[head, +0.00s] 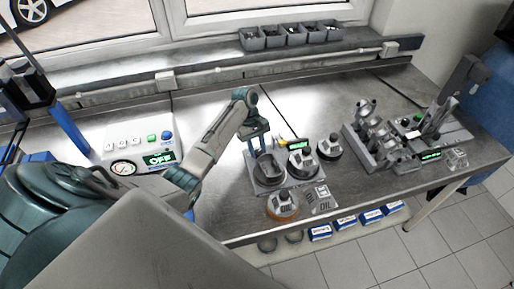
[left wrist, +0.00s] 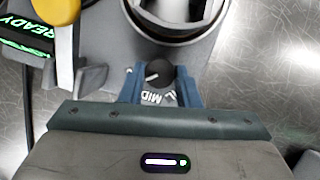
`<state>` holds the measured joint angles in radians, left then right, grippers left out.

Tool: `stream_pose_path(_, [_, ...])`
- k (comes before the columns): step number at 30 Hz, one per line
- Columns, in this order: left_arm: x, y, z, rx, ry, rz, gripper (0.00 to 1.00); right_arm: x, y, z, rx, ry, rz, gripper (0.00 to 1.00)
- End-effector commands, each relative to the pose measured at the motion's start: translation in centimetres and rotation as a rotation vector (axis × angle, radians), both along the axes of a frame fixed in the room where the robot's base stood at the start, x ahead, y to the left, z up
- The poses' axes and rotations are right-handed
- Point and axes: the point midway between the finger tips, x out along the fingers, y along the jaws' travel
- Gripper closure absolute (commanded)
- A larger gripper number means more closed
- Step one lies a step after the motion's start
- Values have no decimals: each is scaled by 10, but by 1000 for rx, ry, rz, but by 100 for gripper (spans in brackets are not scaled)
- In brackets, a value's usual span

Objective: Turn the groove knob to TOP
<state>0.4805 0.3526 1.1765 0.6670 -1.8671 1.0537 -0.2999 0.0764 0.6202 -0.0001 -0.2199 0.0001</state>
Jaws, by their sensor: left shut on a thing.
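The groove knob (left wrist: 159,72) is small, dark and round, with a white pointer line, in the left wrist view. A label reading MID (left wrist: 152,98) shows just below it, with another label partly hidden beside it. My left gripper (left wrist: 160,82) has its blue fingers on both sides of the knob and is shut on it. In the head view my left gripper (head: 257,138) reaches down at the back of the grey ring fixture (head: 252,184), and the knob cannot be made out there. The pointer's exact setting is hard to read. My right gripper is not in view.
A control box (head: 140,140) with buttons, a gauge and a green OFF display stands to the left. Round fixtures (head: 329,146) and a grey metal stand (head: 372,140) are to the right. Grey bins (head: 290,36) line the sill. Bare steel bench shows behind the fixtures.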

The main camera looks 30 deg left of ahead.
Motion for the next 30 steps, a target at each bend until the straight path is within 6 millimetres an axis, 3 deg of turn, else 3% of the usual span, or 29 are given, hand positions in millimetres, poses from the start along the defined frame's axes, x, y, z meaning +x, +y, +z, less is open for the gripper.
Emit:
stream_pose_path(9, [2, 0, 1, 1, -4, -112, 94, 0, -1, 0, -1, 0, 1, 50])
stream_pose_path(25, [2, -1, 1, 0, -5, -133, 94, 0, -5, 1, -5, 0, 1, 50])
stream_pose_path(26, [2, -1, 1, 0, -5, -133, 65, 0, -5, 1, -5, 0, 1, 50])
stream_pose_path(30, [2, 0, 1, 0, -3, -132, 62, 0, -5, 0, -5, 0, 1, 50])
